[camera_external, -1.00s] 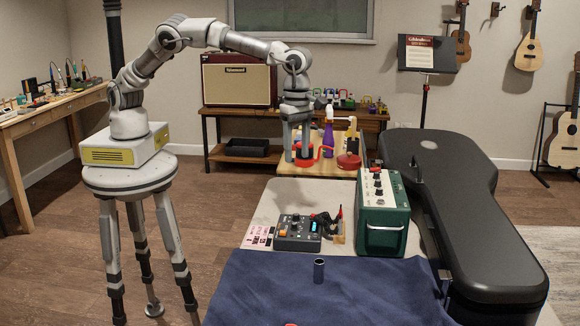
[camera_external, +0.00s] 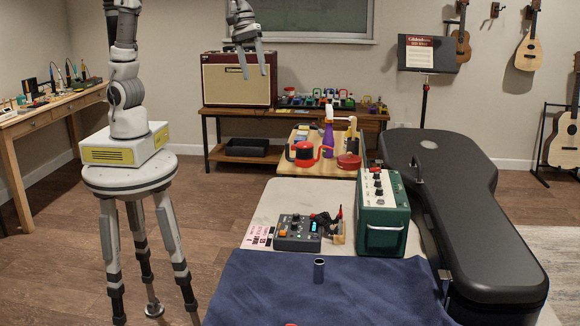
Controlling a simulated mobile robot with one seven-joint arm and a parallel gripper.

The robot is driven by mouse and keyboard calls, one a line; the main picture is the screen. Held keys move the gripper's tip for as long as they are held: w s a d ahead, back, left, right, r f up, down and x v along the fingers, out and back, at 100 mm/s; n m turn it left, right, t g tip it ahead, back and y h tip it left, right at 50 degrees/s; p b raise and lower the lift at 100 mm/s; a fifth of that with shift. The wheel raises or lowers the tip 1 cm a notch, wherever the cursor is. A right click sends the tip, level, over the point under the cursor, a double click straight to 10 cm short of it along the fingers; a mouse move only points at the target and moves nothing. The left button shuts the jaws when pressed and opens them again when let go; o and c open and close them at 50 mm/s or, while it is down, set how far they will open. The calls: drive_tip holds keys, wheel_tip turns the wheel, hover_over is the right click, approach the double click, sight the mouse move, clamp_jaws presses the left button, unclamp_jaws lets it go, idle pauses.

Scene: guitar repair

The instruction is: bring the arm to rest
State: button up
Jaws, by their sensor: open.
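My gripper (camera_external: 253,72) hangs high in the air with its fingers pointing down, in front of the red and cream amplifier (camera_external: 238,80) in the picture. Its two fingers are apart and nothing is between them. My arm (camera_external: 127,85) rises nearly straight up from its base, and its upper part is cut off by the top edge of the view. The gripper is well above and to the left of the wooden board (camera_external: 318,168), apart from everything on it.
The wooden board holds a red and black round item (camera_external: 304,153), a purple bottle (camera_external: 328,140) and a red item (camera_external: 349,161). A workbench (camera_external: 50,108) is at left.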

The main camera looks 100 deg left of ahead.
drive_tip(key=s+a+m+t+y+p, duration=0.1)
drive_tip(key=s+a+m+t, duration=0.15)
drive_tip(key=s+m, duration=0.7)
drive_tip(key=s+a+m+t+y+p, duration=0.1)
drive_tip(key=s+a+m, duration=0.35)
drive_tip(key=s, duration=0.85)
wheel_tip(320, 180, down, 30)
drive_tip(key=d+m+b, duration=0.1)
drive_tip(key=b, duration=2.8)
drive_tip(key=shift+w, duration=0.15)
drive_tip(key=shift+d+g, duration=0.1)
drive_tip(key=shift+g, duration=0.15)
